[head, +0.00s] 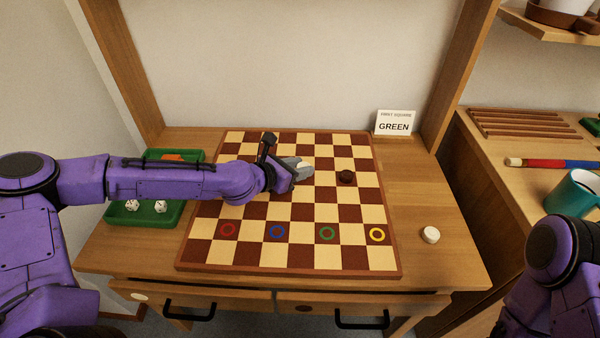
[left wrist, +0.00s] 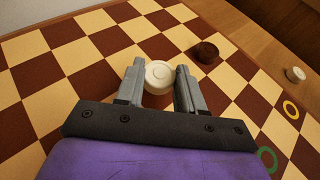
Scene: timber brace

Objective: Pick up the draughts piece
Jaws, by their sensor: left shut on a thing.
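My left gripper (head: 304,168) is over the middle of the draughts board (head: 245,263). In the left wrist view its two fingers (left wrist: 160,88) stand either side of a white draughts piece (left wrist: 159,77) and are shut on it. The head view mostly hides this piece behind the gripper. A dark piece (head: 346,177) sits on the board just right of the gripper; it also shows in the left wrist view (left wrist: 207,52). Another white piece (head: 430,235) lies on the table right of the board, also in the left wrist view (left wrist: 295,74). My right gripper is out of view.
Red (head: 228,229), blue (head: 278,231), green (head: 327,233) and yellow (head: 377,234) rings mark near squares. A card (head: 395,123) reading "GREEN" stands at the back. A green tray (head: 118,214) with dice lies under my left arm. A teal mug (head: 573,194) stands right.

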